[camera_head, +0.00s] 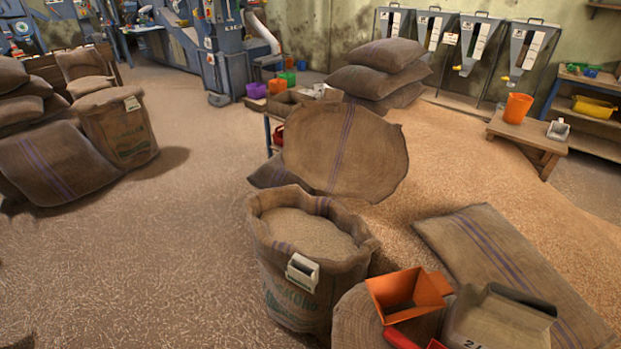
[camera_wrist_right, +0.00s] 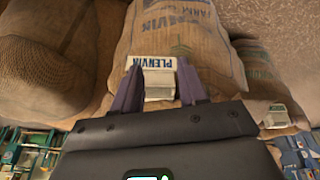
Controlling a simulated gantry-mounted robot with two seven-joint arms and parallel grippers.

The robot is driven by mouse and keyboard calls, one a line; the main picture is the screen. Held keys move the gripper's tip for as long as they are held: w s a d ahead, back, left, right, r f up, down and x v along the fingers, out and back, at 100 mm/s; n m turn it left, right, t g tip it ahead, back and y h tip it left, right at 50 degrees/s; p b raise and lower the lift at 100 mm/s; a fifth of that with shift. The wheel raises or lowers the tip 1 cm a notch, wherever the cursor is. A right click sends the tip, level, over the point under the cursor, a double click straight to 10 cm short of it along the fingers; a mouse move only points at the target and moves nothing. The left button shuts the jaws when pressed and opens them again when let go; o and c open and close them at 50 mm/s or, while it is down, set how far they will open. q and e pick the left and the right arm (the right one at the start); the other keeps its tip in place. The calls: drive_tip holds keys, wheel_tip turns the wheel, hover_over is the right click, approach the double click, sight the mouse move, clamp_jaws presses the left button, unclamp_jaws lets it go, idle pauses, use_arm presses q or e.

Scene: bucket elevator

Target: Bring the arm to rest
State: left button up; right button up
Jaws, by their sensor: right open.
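My right gripper (camera_wrist_right: 160,70) shows in the right wrist view, with two dark purple fingers spread apart. A pale metal box-like piece (camera_wrist_right: 159,84) shows in the gap between the fingers, against a burlap sack (camera_wrist_right: 165,35) with a blue and white "PLENVIK" label (camera_wrist_right: 150,62). The fingers look apart from the piece, but the distance is hard to judge. Neither gripper can be made out in the head view, and my left gripper is in no frame.
An open grain sack (camera_head: 310,235) stands at the front middle of the head view. An orange hopper (camera_head: 408,292) and a grey-green bin (camera_head: 495,322) are at its right. Stacked sacks (camera_head: 380,70) lie behind. The grain-strewn floor (camera_head: 150,255) at left front is clear.

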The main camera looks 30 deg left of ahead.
use_arm(q)
wheel_tip(320, 180, up, 48)
drive_tip(key=p, duration=4.6)
drive_tip(key=shift+f+p, duration=0.2)
drive_tip(key=shift+p, duration=0.1)
